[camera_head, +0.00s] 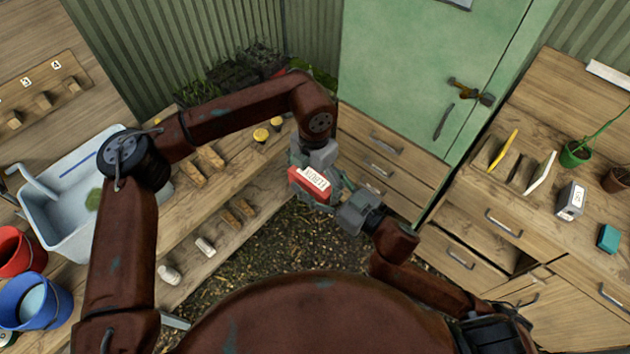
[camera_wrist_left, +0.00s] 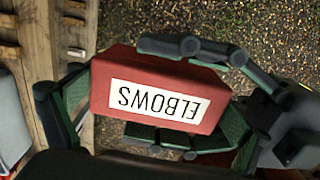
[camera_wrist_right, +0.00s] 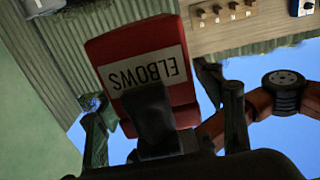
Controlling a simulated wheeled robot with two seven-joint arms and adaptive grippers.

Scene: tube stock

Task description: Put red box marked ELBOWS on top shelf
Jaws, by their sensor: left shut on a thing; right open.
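The red box (camera_head: 309,187) with a white ELBOWS label is in the air over the gap between the benches. My left gripper (camera_head: 316,170) is shut on it. In the left wrist view the box (camera_wrist_left: 158,65) lies between my left fingers, its label upside down. My right gripper (camera_head: 340,203) is open close beside the box. In the right wrist view its fingers (camera_wrist_right: 165,112) stand apart on either side of the near end of the box (camera_wrist_right: 183,88), and a dark finger covers part of that end. I cannot tell whether they touch it.
Wooden shelf tiers (camera_head: 262,172) with wooden blocks and yellow-topped items stand at the left. A grey sink (camera_head: 60,185), a red bucket (camera_head: 18,250) and a blue bucket (camera_head: 40,300) are further left. A green cabinet (camera_head: 425,70) is behind. A workbench (camera_head: 520,205) with pots is at right.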

